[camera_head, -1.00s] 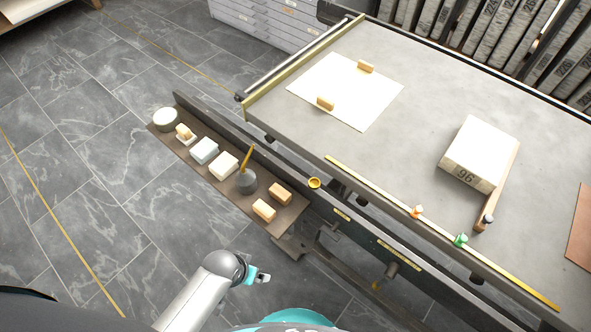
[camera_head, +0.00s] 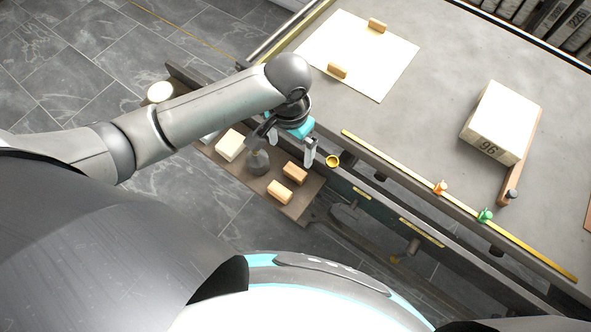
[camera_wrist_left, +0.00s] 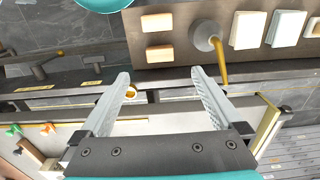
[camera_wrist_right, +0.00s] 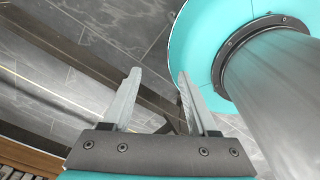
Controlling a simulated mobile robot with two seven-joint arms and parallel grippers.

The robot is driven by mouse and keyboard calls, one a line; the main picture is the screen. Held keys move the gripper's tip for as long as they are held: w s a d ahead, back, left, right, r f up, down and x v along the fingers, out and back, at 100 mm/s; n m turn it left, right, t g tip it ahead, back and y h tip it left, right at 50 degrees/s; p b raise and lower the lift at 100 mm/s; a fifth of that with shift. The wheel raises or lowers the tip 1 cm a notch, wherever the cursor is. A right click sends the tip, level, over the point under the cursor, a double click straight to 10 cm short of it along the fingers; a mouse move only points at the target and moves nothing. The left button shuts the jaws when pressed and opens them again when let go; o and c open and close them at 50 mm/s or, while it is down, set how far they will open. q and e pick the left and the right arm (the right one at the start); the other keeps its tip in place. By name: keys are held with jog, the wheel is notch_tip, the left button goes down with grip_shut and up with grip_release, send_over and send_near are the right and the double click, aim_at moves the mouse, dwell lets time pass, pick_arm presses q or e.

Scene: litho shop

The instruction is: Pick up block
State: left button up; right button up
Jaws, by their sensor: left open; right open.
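Two small wooden blocks lie on the narrow side shelf, a nearer block (camera_head: 280,191) and a farther block (camera_head: 295,173). Both also show in the left wrist view, one block (camera_wrist_left: 157,22) above the other block (camera_wrist_left: 160,53). Two more wooden blocks, a front one (camera_head: 337,71) and a back one (camera_head: 377,25), stand on the white sheet (camera_head: 358,55). My left gripper (camera_head: 285,148) is open and empty above the shelf, close to the two shelf blocks and touching neither. My right gripper (camera_wrist_right: 159,73) is open and empty, with floor behind it.
The shelf (camera_head: 303,207) also holds a grey pot (camera_head: 258,162) with a stick, a cream block (camera_head: 230,145) and a white round item (camera_head: 160,92). The stone bed (camera_head: 440,90) carries a pale slab marked 96 (camera_head: 500,120) and orange and green pegs. A small brass cup (camera_head: 333,161) is nearby.

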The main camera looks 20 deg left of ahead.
pick_arm(q)
jog(key=b, duration=0.4)
send_near(293, 173)
jog(key=f, duration=0.5)
jog(key=shift+s+a, duration=0.15)
jog(key=shift+s, duration=0.1)
jog(key=f, duration=0.1)
jog(key=f+b, duration=0.1)
jog(key=f, duration=0.1)
jog(key=f+b, duration=0.1)
jog(key=shift+w+d+f, duration=0.2)
jog(key=shift+w+f, duration=0.05)
jog(key=shift+f, duration=0.35)
jog(key=c, duration=1.3)
